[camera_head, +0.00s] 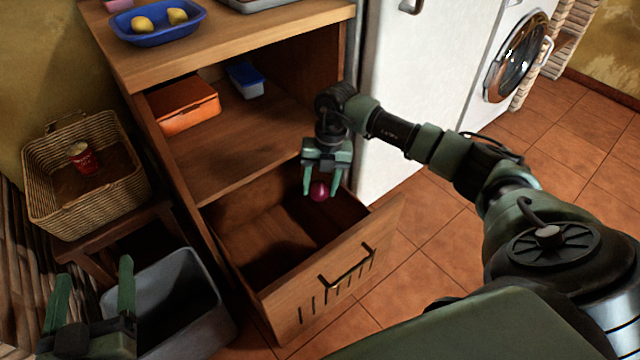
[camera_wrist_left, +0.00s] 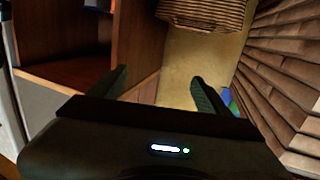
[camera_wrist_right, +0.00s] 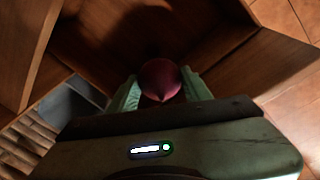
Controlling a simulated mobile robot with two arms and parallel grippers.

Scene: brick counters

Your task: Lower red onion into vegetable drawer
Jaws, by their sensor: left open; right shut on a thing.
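The red onion (camera_head: 319,191) is a small dark-red ball between the fingertips of my right gripper (camera_head: 321,188), which is shut on it. It hangs over the open wooden vegetable drawer (camera_head: 335,283), near the drawer's back right part. In the right wrist view the onion (camera_wrist_right: 160,79) sits between both green fingers, with the drawer interior below it. The visible drawer floor looks empty. My left gripper (camera_head: 92,290) is open and empty at the lower left, near the grey bin. In the left wrist view its two fingers (camera_wrist_left: 160,88) stand wide apart with nothing between them.
Above the drawer, a shelf holds an orange box (camera_head: 186,106) and a blue container (camera_head: 245,79). A blue tray (camera_head: 160,33) with yellow fruit stands on the counter. A wicker basket (camera_head: 45,190) with a red can (camera_head: 83,157) and a grey bin (camera_head: 190,320) stand left. A white fridge (camera_head: 400,95) stands right.

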